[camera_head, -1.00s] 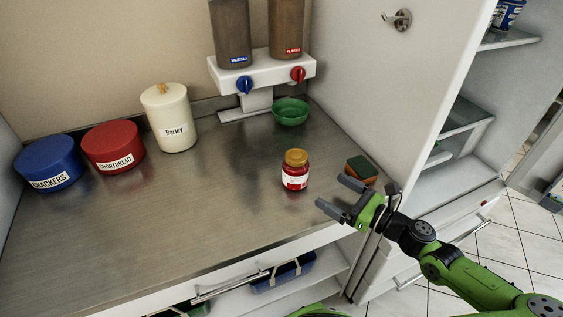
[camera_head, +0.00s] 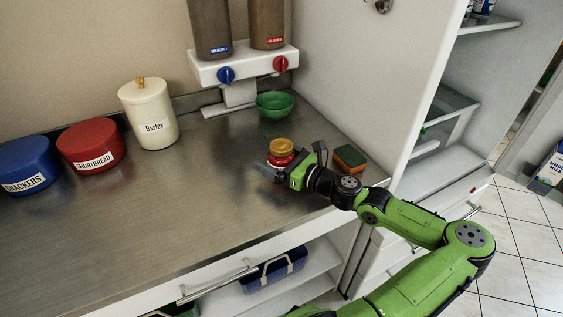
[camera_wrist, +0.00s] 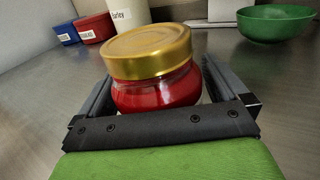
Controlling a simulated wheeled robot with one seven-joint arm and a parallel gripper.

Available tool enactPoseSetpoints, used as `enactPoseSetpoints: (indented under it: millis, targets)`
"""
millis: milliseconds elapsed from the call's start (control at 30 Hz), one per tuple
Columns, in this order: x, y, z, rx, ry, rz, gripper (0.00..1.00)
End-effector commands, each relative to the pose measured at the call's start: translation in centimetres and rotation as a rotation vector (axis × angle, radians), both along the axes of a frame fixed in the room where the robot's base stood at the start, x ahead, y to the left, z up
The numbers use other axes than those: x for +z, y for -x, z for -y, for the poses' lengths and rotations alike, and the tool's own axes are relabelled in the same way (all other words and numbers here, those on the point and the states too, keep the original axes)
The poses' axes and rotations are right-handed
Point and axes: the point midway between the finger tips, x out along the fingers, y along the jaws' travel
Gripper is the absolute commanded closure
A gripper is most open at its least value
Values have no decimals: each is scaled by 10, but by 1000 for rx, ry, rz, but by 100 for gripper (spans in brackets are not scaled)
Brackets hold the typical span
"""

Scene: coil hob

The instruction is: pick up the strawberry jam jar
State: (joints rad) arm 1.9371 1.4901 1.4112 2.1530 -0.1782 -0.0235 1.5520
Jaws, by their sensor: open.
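The strawberry jam jar (camera_head: 281,149) is a small red jar with a gold lid, upright on the metal counter. In the wrist view the jar (camera_wrist: 155,88) stands between the two fingers of my gripper (camera_wrist: 160,95), with a finger on each side. My gripper (camera_head: 287,160) is open around the jar and has not closed on it. In the head view the gripper hides the jar's lower part. Its label is not visible now.
A green-and-orange sponge (camera_head: 349,158) lies just right of my gripper. A green bowl (camera_head: 274,105) sits behind, below the cereal dispenser (camera_head: 243,66). The Barley canister (camera_head: 149,113), red Shortbread tin (camera_head: 91,146) and blue Crackers tin (camera_head: 27,165) stand left. The counter's front left is clear.

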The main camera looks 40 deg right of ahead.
Motion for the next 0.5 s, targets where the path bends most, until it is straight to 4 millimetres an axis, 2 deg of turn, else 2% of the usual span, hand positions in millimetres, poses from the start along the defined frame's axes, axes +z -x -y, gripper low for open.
enactPoseSetpoints:
  millis: [33, 67, 500]
  targets:
    - [0, 0, 0, 0, 0, 0, 0]
    - [0, 0, 0, 0, 0, 0, 5]
    - [0, 1, 0, 0, 0, 0, 72]
